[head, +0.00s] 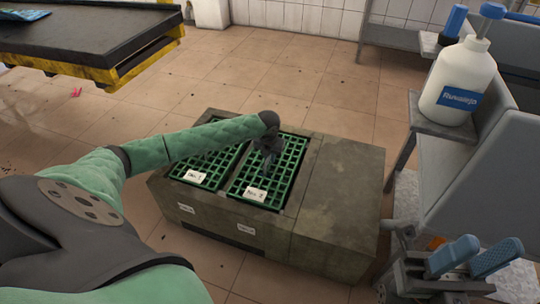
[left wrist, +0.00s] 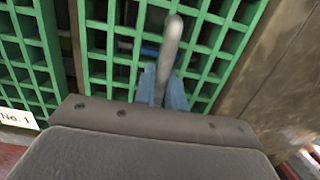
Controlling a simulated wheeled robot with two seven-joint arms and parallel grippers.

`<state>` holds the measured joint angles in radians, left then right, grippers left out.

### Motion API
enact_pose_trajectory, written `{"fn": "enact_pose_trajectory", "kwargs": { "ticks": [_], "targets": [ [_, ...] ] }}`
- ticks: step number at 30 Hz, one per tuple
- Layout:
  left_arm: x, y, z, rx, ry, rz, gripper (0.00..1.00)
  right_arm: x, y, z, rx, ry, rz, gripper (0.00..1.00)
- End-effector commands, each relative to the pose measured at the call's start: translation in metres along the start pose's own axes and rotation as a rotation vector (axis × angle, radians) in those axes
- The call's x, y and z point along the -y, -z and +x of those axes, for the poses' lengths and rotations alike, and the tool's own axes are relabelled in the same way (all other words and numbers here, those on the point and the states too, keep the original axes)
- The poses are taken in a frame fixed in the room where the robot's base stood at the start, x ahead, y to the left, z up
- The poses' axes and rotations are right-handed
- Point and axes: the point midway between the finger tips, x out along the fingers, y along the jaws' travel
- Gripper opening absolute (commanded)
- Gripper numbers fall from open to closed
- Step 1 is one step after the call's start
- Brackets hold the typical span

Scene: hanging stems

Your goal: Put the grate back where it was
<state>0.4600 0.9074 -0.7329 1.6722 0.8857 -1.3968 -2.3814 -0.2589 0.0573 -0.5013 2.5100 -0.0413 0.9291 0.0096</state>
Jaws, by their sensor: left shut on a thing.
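Two green grates lie side by side in the top of a low grey concrete block (head: 340,190). The left grate (head: 203,175), labelled No. 1, sits in its opening; its edge shows in the left wrist view (left wrist: 22,65). The right grate (head: 290,160), labelled No. 2, lies at its own opening; I cannot tell if it is fully seated. My right gripper (head: 474,258) is at the lower right, open and empty, away from the grates.
A white pump bottle (head: 459,82) stands on a grey stand at the right. A black table with a yellow-striped edge (head: 110,35) is at the upper left. The block's right top is bare. Tiled floor (head: 350,95) is clear behind it.

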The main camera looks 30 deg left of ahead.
Motion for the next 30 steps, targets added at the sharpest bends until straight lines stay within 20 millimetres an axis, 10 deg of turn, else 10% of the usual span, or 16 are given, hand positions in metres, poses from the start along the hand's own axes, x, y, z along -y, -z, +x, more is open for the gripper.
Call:
{"fn": "enact_pose_trajectory", "kwargs": {
  "ticks": [9, 13, 30],
  "targets": [
    [0.0, 0.0, 0.003, 0.002, 0.001, 0.0, 0.0, -0.001, 0.001, 0.001, 0.006, -0.004, -0.004, 0.36],
    [0.0, 0.001, 0.005, 0.0, 0.0, 0.001, 0.34, -0.001, 0.001, 0.001, 0.003, -0.003, -0.004, 0.36],
    [-0.001, -0.002, -0.026, 0.002, 0.0, 0.0, 0.34, 0.001, -0.002, 0.002, 0.001, 0.001, 0.001, 0.36]
  ]
}}
